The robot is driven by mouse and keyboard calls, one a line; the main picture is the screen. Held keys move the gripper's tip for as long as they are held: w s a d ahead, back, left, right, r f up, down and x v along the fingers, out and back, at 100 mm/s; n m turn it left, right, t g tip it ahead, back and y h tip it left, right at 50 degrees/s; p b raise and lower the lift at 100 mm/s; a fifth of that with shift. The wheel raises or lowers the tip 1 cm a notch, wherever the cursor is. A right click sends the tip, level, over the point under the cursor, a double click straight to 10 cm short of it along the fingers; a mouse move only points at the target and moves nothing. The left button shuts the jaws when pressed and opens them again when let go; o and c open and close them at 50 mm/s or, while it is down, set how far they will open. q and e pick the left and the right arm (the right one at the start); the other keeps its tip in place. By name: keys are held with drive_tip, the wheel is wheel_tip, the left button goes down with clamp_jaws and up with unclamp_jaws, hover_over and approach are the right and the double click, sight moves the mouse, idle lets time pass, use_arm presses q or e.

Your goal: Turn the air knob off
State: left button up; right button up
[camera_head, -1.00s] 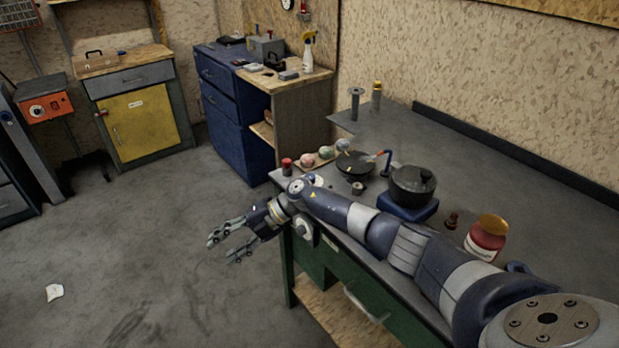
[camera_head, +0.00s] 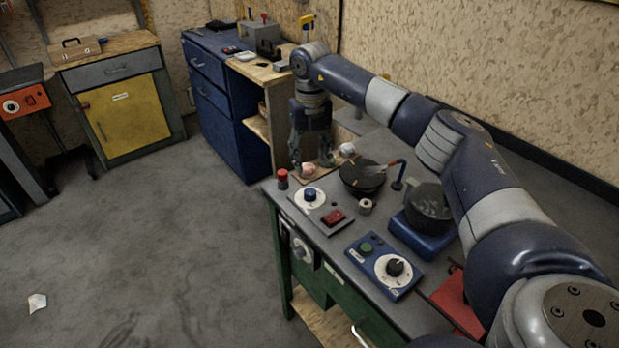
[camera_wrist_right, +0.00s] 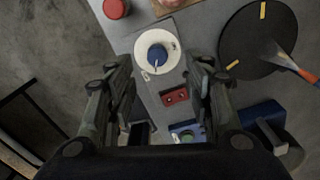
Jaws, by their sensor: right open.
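A blue knob (camera_head: 310,194) sits on a round white dial on a grey panel (camera_head: 318,212) at the bench's near left corner. In the right wrist view, the blue knob (camera_wrist_right: 157,56) and its white dial (camera_wrist_right: 146,42) lie ahead, between the fingers' directions. A black knob (camera_head: 394,267) on a white dial sits on a blue panel. I cannot read which one is the air knob. My right gripper (camera_head: 312,160) points down above the bench's far left part, beyond the blue knob. It is open and empty, apart from both knobs. My left gripper is not in view.
A red button (camera_head: 282,178) stands left of the blue knob, and a red switch (camera_head: 334,217) right of it. Small round items, a dark round plate (camera_head: 362,178) and a pot (camera_head: 430,206) stand behind.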

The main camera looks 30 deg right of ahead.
sight(310, 191)
drive_tip(key=f, duration=0.1)
drive_tip(key=s+f, duration=0.1)
drive_tip(key=a+f+p, duration=0.1)
drive_tip(key=shift+s, duration=0.25)
drive_tip(key=f, duration=0.3)
drive_tip(key=shift+w+f, duration=0.2)
drive_tip(key=shift+f, duration=0.05)
wheel_tip(310, 191, down, 2)
drive_tip(key=shift+w+d+f+p, duration=0.1)
drive_tip(key=shift+d+f+p, duration=0.1)
drive_tip(key=shift+p, duration=0.25)
drive_tip(key=shift+a+f, duration=0.1)
drive_tip(key=shift+f, duration=0.45)
drive_tip(key=c, duration=0.8)
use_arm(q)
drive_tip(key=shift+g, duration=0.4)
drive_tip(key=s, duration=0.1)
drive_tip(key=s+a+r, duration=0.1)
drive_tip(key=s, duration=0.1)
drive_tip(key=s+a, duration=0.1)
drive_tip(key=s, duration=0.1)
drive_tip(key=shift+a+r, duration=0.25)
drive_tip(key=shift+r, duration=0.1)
use_arm(e)
drive_tip(key=shift+c, duration=1.4)
